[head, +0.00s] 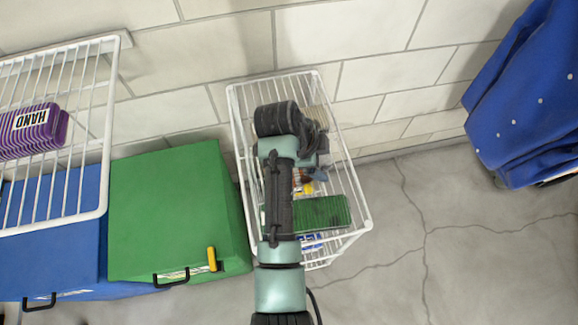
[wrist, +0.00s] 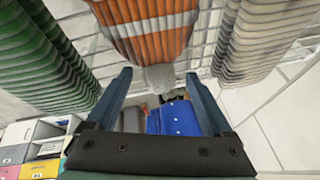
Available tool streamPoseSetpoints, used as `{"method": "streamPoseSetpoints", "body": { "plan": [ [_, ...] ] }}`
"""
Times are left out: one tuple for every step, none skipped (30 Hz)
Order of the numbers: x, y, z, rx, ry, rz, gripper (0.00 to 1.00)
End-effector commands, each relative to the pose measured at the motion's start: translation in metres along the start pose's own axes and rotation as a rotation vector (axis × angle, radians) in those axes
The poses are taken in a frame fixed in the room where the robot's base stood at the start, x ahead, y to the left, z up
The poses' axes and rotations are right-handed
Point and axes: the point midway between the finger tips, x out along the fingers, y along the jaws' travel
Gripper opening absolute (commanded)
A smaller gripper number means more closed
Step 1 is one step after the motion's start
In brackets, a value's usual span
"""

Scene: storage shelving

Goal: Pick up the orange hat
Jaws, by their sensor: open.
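The orange hat (wrist: 148,32), ribbed with grey-white bands and a grey pompom, shows at the top of the wrist view. My gripper (wrist: 158,76) is open, with its two dark blue fingers spread. In that view the pompom lies between the fingertips, and the ribbed body is beyond them. I cannot tell whether a finger touches the hat.
A green ribbed hat (wrist: 42,50) is left of the orange hat and a beige one (wrist: 252,42) right. A white wire rack (head: 359,203) surrounds my arm. A green box (head: 165,215) stands left of it, and a blue dotted cloth (head: 525,100) hangs at the right.

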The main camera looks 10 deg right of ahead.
Motion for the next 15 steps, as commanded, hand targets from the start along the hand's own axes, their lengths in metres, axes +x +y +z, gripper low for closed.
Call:
{"method": "streamPoseSetpoints", "body": {
  "plan": [
    [-0.0001, 0.0, -0.0001, 0.0, 0.0, 0.0, 0.85],
    [-0.0001, 0.0, -0.0001, 0.0, 0.0, 0.0, 0.85],
    [-0.0002, 0.0, -0.0001, 0.0, 0.0, 0.0, 0.85],
    [-0.0003, 0.0, -0.0001, 0.0, 0.0, 0.0, 0.8],
    [-0.0003, 0.0, -0.0001, 0.0, 0.0, 0.0, 0.75],
    [-0.0004, -0.0001, -0.0001, 0.0, 0.0, 0.0, 0.68],
    [-0.0004, -0.0001, -0.0001, 0.0, 0.0, 0.0, 0.62],
    [-0.0005, -0.0001, -0.0001, 0.0, 0.0, 0.0, 0.57],
    [-0.0005, -0.0001, -0.0001, 0.0, 0.0, 0.0, 0.49],
    [-0.0006, -0.0001, -0.0001, 0.0, 0.0, 0.0, 0.44],
    [-0.0006, -0.0001, -0.0001, 0.0, 0.0, 0.0, 0.39],
    [-0.0006, -0.0001, -0.0001, 0.0, 0.0, 0.0, 0.32],
    [-0.0007, -0.0002, -0.0001, 0.0, 0.0, 0.0, 0.26],
    [-0.0007, -0.0002, -0.0001, 0.0, 0.0, 0.0, 0.21],
    [-0.0007, -0.0002, -0.0001, 0.0, 0.0, 0.0, 0.14]
  ]
}}
